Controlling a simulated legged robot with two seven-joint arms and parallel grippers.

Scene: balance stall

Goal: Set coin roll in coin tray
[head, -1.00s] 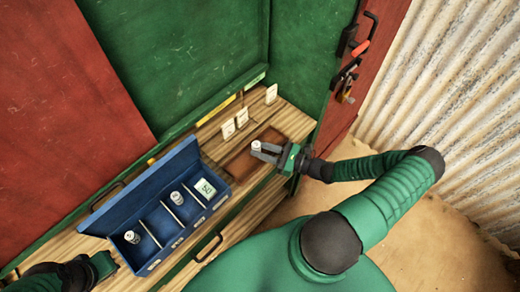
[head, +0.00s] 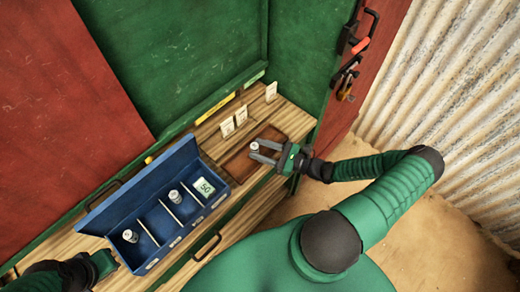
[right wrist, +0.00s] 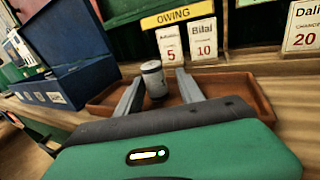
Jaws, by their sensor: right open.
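A small pale coin roll (head: 255,147) stands upright over the brown shallow tray (head: 240,169). In the right wrist view the roll (right wrist: 153,80) is between my right gripper's fingers, with a gap on the right side. My right gripper (head: 260,151) is open around it. The brown tray's rim (right wrist: 238,83) shows behind and beside the fingers. A blue hinged coin box (head: 150,185) with white dividers stands left of the brown tray.
White number cards (head: 227,127) (head: 271,92) stand along the back of the wooden counter (head: 290,118). A yellow OWING strip (right wrist: 178,17) is above two cards. A green wall rises behind, and a red door with latches is at right.

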